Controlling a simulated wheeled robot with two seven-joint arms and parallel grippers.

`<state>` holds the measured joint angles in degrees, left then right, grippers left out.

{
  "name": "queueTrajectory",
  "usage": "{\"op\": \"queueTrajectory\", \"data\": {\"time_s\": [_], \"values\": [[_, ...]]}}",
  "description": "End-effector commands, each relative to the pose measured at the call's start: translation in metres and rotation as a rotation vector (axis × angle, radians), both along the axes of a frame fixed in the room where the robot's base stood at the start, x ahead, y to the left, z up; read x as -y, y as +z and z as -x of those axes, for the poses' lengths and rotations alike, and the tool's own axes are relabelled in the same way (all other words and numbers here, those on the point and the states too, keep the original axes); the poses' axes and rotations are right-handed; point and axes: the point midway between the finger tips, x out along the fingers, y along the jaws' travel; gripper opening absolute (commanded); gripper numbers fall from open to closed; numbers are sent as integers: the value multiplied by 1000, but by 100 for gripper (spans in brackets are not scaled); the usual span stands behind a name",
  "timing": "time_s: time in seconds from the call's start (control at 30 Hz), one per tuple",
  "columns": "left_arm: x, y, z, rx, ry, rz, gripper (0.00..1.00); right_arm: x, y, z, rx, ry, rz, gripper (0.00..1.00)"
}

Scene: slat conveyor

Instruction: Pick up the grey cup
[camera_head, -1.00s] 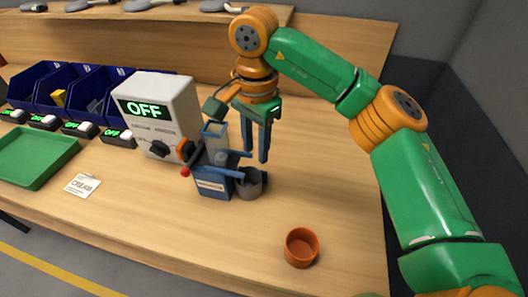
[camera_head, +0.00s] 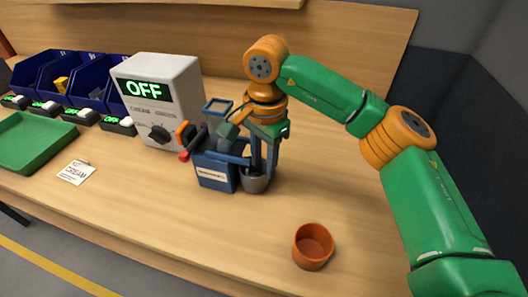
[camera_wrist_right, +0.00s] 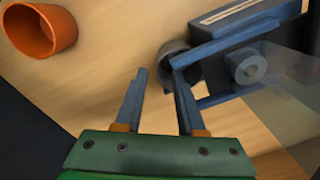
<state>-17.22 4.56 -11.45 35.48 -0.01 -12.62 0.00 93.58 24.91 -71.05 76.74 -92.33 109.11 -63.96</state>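The grey cup (camera_head: 255,184) stands on the table at the front right of a small blue device (camera_head: 215,177). My right gripper (camera_head: 264,172) is open, its two fingers pointing down at the cup's back right. In the right wrist view, the cup (camera_wrist_right: 168,50) lies just beyond the open fingertips (camera_wrist_right: 159,73), mostly hidden by the right finger and a blue bar of the device (camera_wrist_right: 240,45). I cannot tell whether a finger touches the cup. Nothing shows between the fingers. My left gripper is not in view.
An orange cup (camera_head: 312,247) stands near the front edge; it also shows in the wrist view (camera_wrist_right: 42,30). A white box reading OFF (camera_head: 160,98), a green tray (camera_head: 35,142), a card (camera_head: 76,172) and blue bins (camera_head: 85,80) are to the left. The table right of the gripper is clear.

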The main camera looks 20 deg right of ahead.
Motion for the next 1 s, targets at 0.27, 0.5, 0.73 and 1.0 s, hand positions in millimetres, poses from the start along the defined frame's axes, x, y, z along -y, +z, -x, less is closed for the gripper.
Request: {"op": "queueTrajectory", "data": {"time_s": [0.27,0.5,0.73,1.0], "values": [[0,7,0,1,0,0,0,0,-39,-1,-3,0,1,38],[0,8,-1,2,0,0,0,0,-48,-1,0,-1,0,38],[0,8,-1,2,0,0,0,0,-47,-1,0,0,0,17],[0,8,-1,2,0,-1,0,0,-47,-1,0,0,0,0]]}}
